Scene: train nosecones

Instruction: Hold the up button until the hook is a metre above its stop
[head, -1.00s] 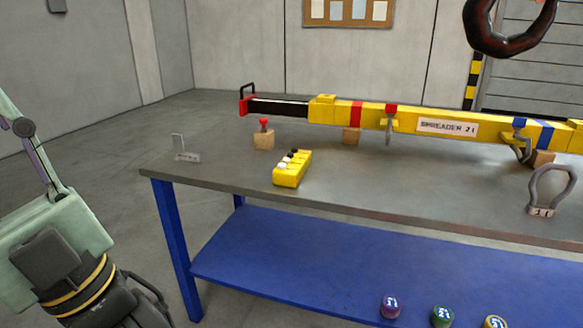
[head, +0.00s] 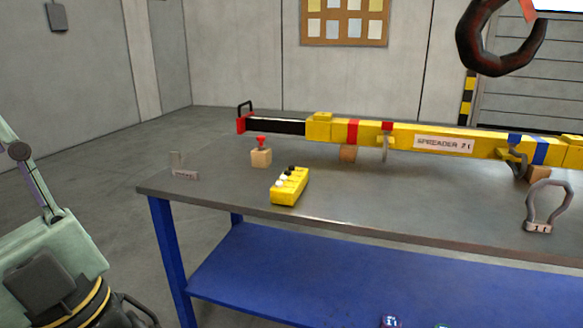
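The yellow control box (head: 289,190) lies on the grey workbench (head: 350,208), near its front left. It has white and black buttons (head: 285,177) on top; their markings are too small to read, so I cannot tell which is up. The dark red-brown hook (head: 500,35) hangs at the top right, above the bench and the spreader, cut by the frame's top edge. Its stop cannot be made out. My gripper is not in view; nothing is seen touching the control box.
A long yellow spreader beam (head: 375,133) rests on wooden blocks along the bench. A red-topped wooden block (head: 261,157), a small grey bracket (head: 183,167) and a shackle (head: 548,205) stand on the bench. The blue lower shelf (head: 300,275) is below. Floor at left is partly open.

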